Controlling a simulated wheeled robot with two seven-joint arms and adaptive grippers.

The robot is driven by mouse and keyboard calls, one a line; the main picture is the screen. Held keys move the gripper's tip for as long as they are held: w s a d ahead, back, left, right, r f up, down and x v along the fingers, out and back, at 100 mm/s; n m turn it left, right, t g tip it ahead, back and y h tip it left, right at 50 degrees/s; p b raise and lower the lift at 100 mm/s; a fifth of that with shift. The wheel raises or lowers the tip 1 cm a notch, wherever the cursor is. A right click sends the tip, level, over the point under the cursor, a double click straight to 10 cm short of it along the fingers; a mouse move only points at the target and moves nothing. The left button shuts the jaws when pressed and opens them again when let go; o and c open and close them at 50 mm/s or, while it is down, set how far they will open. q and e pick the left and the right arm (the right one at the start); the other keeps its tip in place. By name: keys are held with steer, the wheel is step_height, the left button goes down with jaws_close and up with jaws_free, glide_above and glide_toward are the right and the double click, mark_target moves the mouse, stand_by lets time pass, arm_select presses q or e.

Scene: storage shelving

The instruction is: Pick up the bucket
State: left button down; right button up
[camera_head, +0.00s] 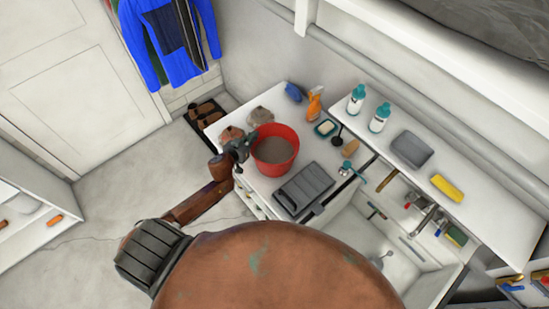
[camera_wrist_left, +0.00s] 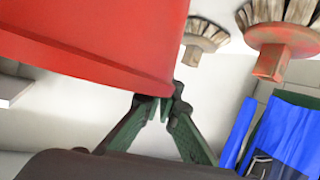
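The red bucket (camera_head: 290,160) stands upright on the white counter (camera_head: 216,127) in the head view, with a grey-brown inside showing. My left gripper (camera_head: 240,147) is at the left side of its rim. In the left wrist view the red bucket wall (camera_wrist_left: 100,35) fills the upper left. The dark green fingers of my left gripper (camera_wrist_left: 161,104) come close together there, one on each side of the bucket's rim edge, and look shut on it. The very tips are partly hidden. My right gripper is not in view.
A sink (camera_head: 365,240) is at right. Open floor (camera_head: 125,180) lies left.

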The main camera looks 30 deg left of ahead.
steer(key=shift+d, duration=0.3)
